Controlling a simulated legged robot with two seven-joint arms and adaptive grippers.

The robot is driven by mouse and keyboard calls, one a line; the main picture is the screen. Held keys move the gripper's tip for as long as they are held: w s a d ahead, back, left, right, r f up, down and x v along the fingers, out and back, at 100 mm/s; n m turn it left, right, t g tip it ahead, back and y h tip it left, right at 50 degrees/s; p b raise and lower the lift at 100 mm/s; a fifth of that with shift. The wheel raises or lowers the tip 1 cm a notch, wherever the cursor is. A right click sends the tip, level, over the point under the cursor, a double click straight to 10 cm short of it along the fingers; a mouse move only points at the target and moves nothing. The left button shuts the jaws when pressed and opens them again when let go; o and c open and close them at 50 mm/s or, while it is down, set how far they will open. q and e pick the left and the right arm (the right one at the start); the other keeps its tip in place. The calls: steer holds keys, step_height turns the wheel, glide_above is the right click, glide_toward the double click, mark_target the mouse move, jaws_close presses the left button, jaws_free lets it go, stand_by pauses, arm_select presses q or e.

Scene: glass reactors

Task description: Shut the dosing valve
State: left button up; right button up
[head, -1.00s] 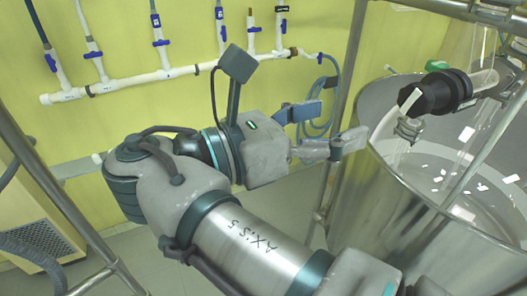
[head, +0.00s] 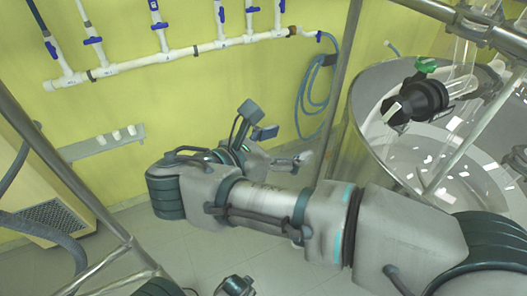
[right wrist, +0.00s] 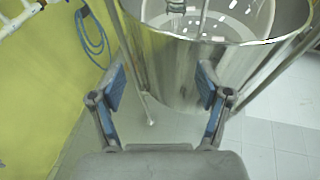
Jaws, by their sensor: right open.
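The dosing valve (head: 417,98) is a black fitting with a green handle (head: 426,65), on the glass pipework above the steel vessel, at the upper right of the head view. My right gripper (head: 284,145) is open and empty, to the left of the valve and lower in the picture, apart from it. In the right wrist view its two blue-padded fingers (right wrist: 161,86) are spread with nothing between them. The valve cannot be made out clearly there. Dark parts of my left arm show at the bottom of the head view; its jaws do not show.
The steel vessel (head: 357,120) stands at the right, with steel frame posts around it. It fills the top of the right wrist view (right wrist: 180,70). A blue hose (head: 305,105) hangs on the yellow wall below the white pipe (head: 150,64). Tiled floor is clear below my right gripper.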

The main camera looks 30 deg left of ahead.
steer(key=w+a+f+m+g+y+b, duration=0.1)
steer(key=w+a+f+g+y, duration=0.1)
steer(key=w+a+f+y, duration=0.2)
steer(key=w+a+f+m+g+y+b, duration=0.1)
steer(key=w+a+f+g+y+b, duration=0.1)
steer(key=f, duration=0.7)
steer(key=shift+w+a+f+g+y+b, duration=0.15)
steer(key=shift+w+a+g+y+b, duration=0.15)
steer(key=shift+w+a+g+y, duration=0.75)
steer(key=shift+s+a+t, duration=0.1)
steer(key=shift+s+t, duration=0.05)
steer(key=shift+t, duration=0.2)
